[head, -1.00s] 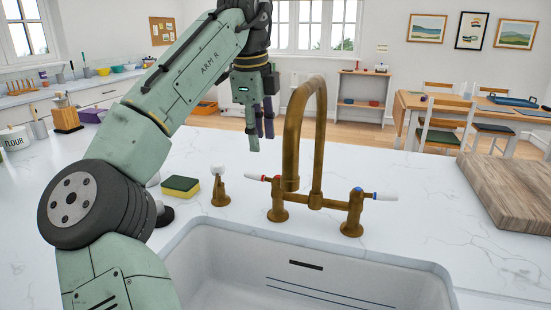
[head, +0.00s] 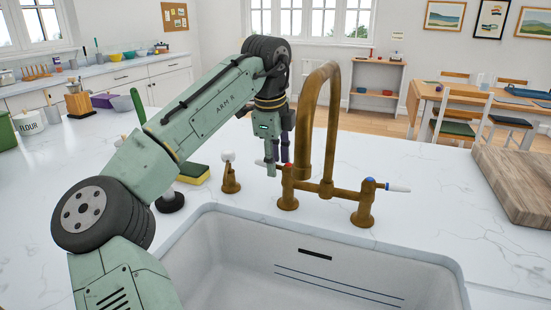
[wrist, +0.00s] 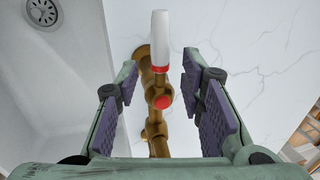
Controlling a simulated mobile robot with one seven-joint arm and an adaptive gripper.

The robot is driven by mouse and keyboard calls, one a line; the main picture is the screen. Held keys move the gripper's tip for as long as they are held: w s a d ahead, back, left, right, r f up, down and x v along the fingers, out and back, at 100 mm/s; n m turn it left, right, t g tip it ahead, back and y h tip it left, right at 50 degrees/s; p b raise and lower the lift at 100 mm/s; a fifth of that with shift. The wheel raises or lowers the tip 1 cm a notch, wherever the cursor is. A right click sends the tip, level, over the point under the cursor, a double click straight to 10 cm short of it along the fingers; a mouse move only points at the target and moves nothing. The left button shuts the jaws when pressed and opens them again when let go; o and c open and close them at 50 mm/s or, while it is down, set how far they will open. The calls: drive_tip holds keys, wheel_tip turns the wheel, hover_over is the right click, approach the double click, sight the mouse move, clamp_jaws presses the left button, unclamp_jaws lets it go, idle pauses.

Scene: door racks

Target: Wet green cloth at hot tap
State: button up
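The brass tap (head: 323,95) stands behind the white sink (head: 235,255). Its hot lever (head: 262,163) is white with a red ring and points left; the lever also shows in the wrist view (wrist: 160,42). My gripper (head: 278,168) is low at the hot side of the tap. In the wrist view my gripper (wrist: 162,75) is open, with purple pads on either side of the hot valve and lever, with gaps on both sides. The cold lever (head: 398,188), with a blue mark, points right. I see no green cloth in these frames.
A yellow and green sponge (head: 193,174) and a small brass fitting with a white knob (head: 230,172) stand left of the tap. A wooden board (head: 515,185) lies at the right. The sink drain (wrist: 43,12) shows in the wrist view. The counter behind the tap is clear.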

drive_tip(key=shift+c, duration=0.5)
clamp_jaws()
drive_tip(key=shift+f, duration=0.1)
